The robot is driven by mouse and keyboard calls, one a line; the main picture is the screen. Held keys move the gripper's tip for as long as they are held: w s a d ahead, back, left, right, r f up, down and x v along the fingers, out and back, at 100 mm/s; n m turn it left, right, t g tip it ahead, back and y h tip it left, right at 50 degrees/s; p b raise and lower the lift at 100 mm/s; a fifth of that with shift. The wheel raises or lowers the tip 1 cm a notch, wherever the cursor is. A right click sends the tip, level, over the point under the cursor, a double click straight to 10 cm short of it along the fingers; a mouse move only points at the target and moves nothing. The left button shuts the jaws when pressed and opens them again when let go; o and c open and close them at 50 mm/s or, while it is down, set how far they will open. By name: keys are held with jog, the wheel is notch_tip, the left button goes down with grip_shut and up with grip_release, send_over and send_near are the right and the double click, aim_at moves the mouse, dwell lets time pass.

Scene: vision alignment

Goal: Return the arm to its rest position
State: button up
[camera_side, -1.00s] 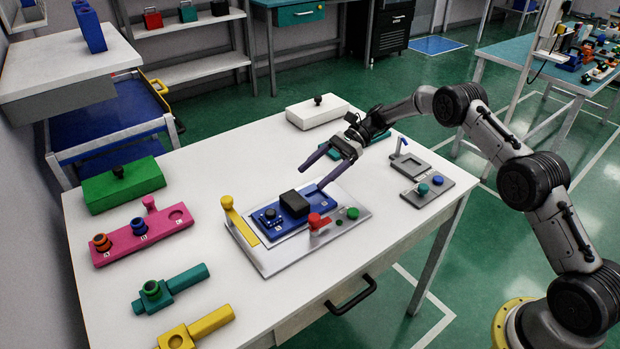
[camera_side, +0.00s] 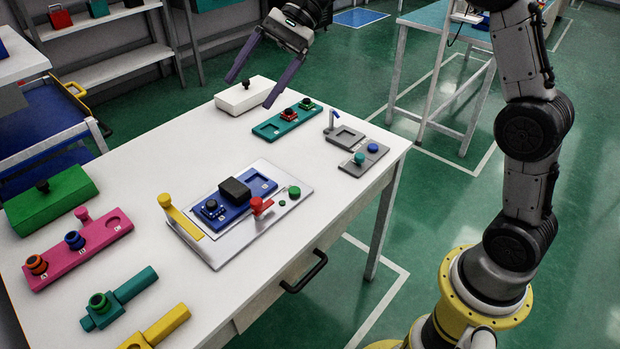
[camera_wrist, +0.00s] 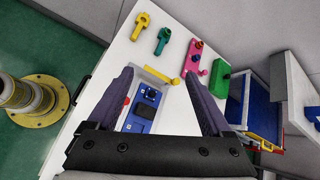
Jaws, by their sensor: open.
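My gripper (camera_side: 258,75) is raised high above the back of the white table (camera_side: 180,290) in the side view, fingers pointing down and spread apart with nothing between them. In the wrist view the gripper (camera_wrist: 163,95) also shows its two dark purple fingers wide apart. My arm stands nearly upright at the right of the side view. Below and in front of the fingers, the blue board (camera_side: 215,203) with a black block (camera_side: 234,190) sits on a grey plate (camera_side: 215,255) on the table.
The table holds a white box (camera_side: 243,97), a teal board (camera_side: 285,124), a grey tray (camera_side: 363,160), a pink board (camera_side: 85,245), a green box (camera_side: 48,203) and a yellow lever (camera_side: 178,215). A blue cart (camera_side: 45,160) stands behind. The air around my gripper looks clear.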

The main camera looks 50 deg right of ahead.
jog(key=s+d+r+n+t+h, duration=0.1)
jog(key=s+n+h, duration=0.2)
jog(key=s, duration=0.7)
jog(key=s+d+r+n+t+h, duration=0.2)
jog(key=s, duration=0.8)
jog(key=s+d+f+n+t+h, duration=0.1)
jog(key=s+d+f+n+h, duration=0.4)
jog(key=s+d+f+n, duration=0.2)
notch_tip(320, 180, down, 3)
jog(key=shift+s+d+n+t, duration=0.3)
jog(key=shift+s+d+t, duration=0.15)
jog(key=shift+s, duration=0.8)
jog(key=shift+c, duration=0.3)
